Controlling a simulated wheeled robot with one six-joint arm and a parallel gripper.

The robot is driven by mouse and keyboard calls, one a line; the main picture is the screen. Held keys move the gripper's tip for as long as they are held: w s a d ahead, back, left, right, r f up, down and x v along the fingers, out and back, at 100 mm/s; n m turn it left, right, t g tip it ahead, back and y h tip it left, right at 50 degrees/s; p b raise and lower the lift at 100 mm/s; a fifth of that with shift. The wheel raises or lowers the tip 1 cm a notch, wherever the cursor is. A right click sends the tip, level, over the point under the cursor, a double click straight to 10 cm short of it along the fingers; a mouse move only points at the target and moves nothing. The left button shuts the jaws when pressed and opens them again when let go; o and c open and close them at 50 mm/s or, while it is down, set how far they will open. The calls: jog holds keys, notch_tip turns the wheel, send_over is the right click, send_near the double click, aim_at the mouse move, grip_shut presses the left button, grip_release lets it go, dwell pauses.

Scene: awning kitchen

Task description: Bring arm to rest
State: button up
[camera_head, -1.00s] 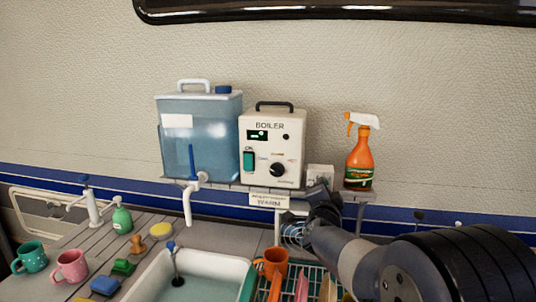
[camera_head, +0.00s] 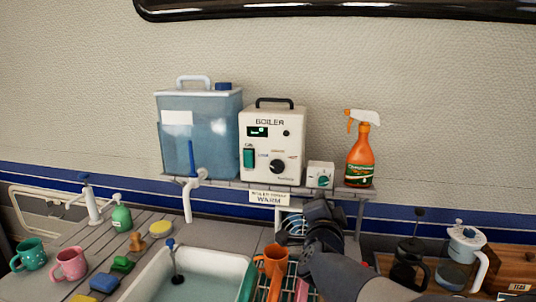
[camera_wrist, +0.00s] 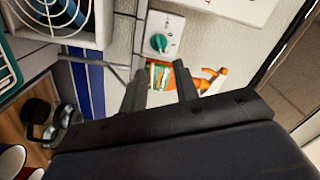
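My gripper (camera_head: 320,222) is in front of the wall below the shelf, just above the dish rack (camera_head: 312,292), with my dark arm running down to the bottom edge. In the wrist view my gripper (camera_wrist: 160,72) shows two dark fingers standing apart, with nothing held between them. Past the fingertips are a small white box with a green knob (camera_wrist: 159,43) and the orange spray bottle (camera_wrist: 186,80), partly hidden by a finger. The spray bottle also shows upright on the shelf in the head view (camera_head: 360,158).
A boiler (camera_head: 271,140) and a blue water tank (camera_head: 200,135) stand on the shelf above the sink (camera_head: 235,262). A French press (camera_head: 408,265) and a glass jug (camera_head: 458,262) stand right. Two mugs and sponges lie left.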

jog(key=w, duration=0.3)
jog(key=w+d, duration=0.1)
jog(key=w, duration=0.1)
jog(key=w+p, duration=0.1)
jog(key=w, duration=0.2)
jog(key=shift+w+d, duration=0.35)
jog(key=shift+r+n+p, duration=0.2)
jog(key=shift+n+p, duration=0.3)
jog(key=shift+p, duration=0.55)
jog(key=n+p, duration=0.4)
jog(key=p, duration=0.5)
jog(key=shift+s+a+n, duration=0.1)
jog(key=shift+n, duration=0.3)
jog(key=b, duration=0.4)
send_near(324, 182)
jog(key=s, duration=0.2)
jog(key=shift+s+a+f, duration=0.2)
jog(key=shift+s+a, duration=0.1)
jog(key=shift+s, duration=0.1)
